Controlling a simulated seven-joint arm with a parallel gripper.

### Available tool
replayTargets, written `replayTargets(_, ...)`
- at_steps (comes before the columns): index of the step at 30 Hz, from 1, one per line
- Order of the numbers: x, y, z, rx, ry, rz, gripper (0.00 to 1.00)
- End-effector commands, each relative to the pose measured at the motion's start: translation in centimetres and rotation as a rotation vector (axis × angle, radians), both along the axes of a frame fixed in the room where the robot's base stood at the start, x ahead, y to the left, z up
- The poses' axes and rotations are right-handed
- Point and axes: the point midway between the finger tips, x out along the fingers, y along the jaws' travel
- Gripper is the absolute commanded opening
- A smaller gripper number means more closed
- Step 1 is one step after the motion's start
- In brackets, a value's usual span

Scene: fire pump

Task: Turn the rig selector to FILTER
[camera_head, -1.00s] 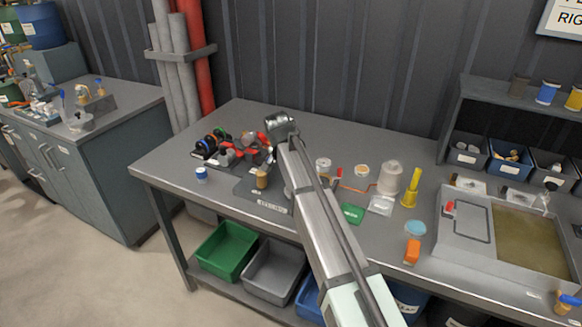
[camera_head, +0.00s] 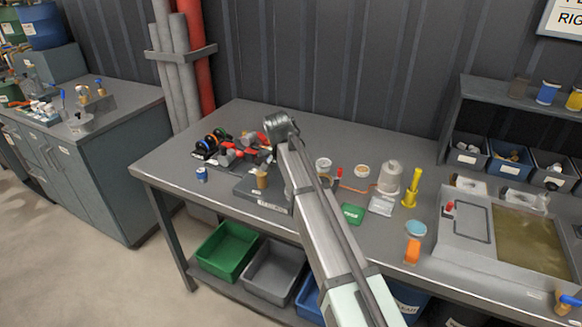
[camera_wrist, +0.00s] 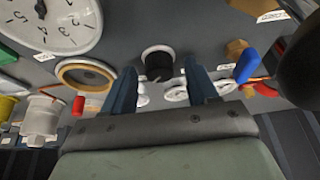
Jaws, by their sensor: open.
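In the wrist view my gripper (camera_wrist: 160,66) is open, with its two blue-grey fingers apart and nothing held. A round black knob (camera_wrist: 159,68) with a pale collar shows between the fingertips; I cannot tell whether they touch it. No FILTER marking is readable, so I cannot confirm that this knob is the selector. The fingers are hidden there behind my wrist.
The wrist view shows a white dial gauge (camera_wrist: 50,22), a tan ring (camera_wrist: 86,74), and a blue lever (camera_wrist: 247,66) beside a brass fitting (camera_wrist: 237,48). A yellow funnel-like piece (camera_head: 411,190) and a tray (camera_head: 468,250) stand right on the bench (camera_head: 330,130).

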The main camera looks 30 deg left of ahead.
Motion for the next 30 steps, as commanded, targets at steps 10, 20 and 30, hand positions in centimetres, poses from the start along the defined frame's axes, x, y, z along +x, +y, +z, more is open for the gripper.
replayTargets(10,-1.6,0.1,3.9,0.001,-0.003,0.002,0.58)
replayTargets(20,-3.9,0.1,9.5,0.001,-0.002,0.000,0.58)
replayTargets(30,-5.2,0.1,12.5,0.000,-0.001,0.000,0.58)
